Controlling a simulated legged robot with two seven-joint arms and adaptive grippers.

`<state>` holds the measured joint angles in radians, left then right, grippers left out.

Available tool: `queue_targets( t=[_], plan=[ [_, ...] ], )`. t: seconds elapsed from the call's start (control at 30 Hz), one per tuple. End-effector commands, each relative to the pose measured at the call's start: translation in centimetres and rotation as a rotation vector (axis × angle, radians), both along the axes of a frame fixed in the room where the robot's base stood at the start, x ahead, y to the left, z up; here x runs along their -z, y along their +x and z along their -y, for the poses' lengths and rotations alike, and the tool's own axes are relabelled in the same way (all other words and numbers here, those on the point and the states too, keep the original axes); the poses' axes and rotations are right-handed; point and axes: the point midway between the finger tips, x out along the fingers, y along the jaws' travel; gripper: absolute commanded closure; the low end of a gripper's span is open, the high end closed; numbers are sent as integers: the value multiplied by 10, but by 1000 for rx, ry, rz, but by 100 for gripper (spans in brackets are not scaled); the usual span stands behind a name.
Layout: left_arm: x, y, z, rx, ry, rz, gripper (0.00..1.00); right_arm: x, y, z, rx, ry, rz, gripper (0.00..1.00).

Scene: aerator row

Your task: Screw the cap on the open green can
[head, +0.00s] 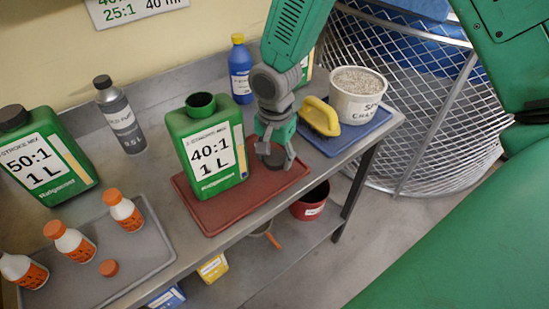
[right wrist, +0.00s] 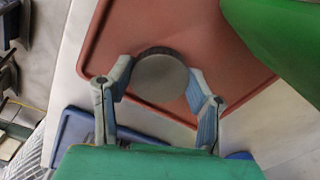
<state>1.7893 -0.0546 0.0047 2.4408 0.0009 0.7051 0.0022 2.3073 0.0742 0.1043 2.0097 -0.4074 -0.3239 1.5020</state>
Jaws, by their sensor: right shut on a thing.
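The open green can (head: 191,147), labelled 40:1 1 L, stands upright on the red tray (head: 212,226), its dark green neck uncovered. My right gripper (head: 272,156) is just right of the can, pointing down over the tray's right part. It is shut on a dark round cap (head: 276,162). In the right wrist view the grey-black cap (right wrist: 160,80) sits between the two fingertips (right wrist: 160,84), above the red tray (right wrist: 180,30). A green surface (right wrist: 285,40), likely the can, shows at upper right there. My left gripper is not in view.
A capped green can (head: 45,155) labelled 50:1 and a grey bottle (head: 120,116) stand left. Small orange-capped bottles (head: 75,244) stand on a grey tray (head: 150,262). Right, a blue tray (head: 345,143) holds a white bucket (head: 355,104) and a yellow tool (head: 320,117). A blue bottle (head: 239,70) stands behind.

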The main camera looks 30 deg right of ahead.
Motion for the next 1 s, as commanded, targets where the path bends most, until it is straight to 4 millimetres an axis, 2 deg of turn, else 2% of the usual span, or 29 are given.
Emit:
queue_targets(
  t=[0.17, 0.27, 0.6, 0.7, 0.83, 1.0],
  plan=[
    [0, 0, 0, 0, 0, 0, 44, -1, 0, 1, 1, -1, 0, 64],
    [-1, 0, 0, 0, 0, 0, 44, -10, 1, 1, 2, -1, 3, 64],
    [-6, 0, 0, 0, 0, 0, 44, -76, 1, 0, 2, 0, 4, 64],
    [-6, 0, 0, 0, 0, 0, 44, -90, 1, 0, 2, -1, 3, 64],
    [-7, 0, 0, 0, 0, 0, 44, -98, 1, 0, 1, -1, 0, 64],
    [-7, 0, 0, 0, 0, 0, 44, -100, 0, 0, 1, 0, -1, 64]
  ],
)
